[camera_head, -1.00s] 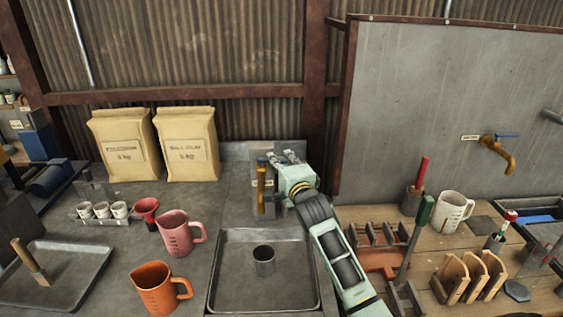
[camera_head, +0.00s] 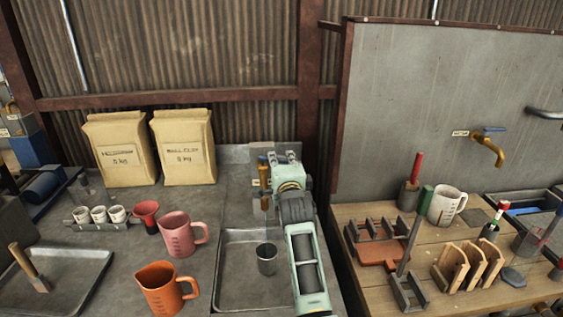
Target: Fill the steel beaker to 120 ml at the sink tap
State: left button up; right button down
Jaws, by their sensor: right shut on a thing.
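The steel beaker (camera_head: 266,259) is a small grey cup standing upright in the shallow steel sink (camera_head: 236,285). A brass tap (camera_head: 263,180) stands at the sink's back edge, behind the beaker. My right gripper (camera_head: 284,157) is at the top of the tap, beside it on the right, and is shut, it seems on the tap's handle; its own wrist and fingers hide the grip. My right arm runs along the sink's right side and covers part of it. My left gripper is not in view.
A pink jug (camera_head: 180,235) and an orange jug (camera_head: 164,289) stand left of the sink. Two paper bags (camera_head: 183,147) stand behind. On the right, a wooden bench (camera_head: 450,240) holds racks and a white mug (camera_head: 446,205). Another brass tap (camera_head: 487,147) is on the grey panel.

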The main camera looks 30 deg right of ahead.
jog(key=c, duration=1.8)
grip_release()
jog(key=shift+c, duration=0.2)
jog(key=shift+s+a, duration=0.2)
jog(key=shift+s, duration=0.1)
jog(key=v, duration=0.6)
jog(key=shift+s, duration=0.35)
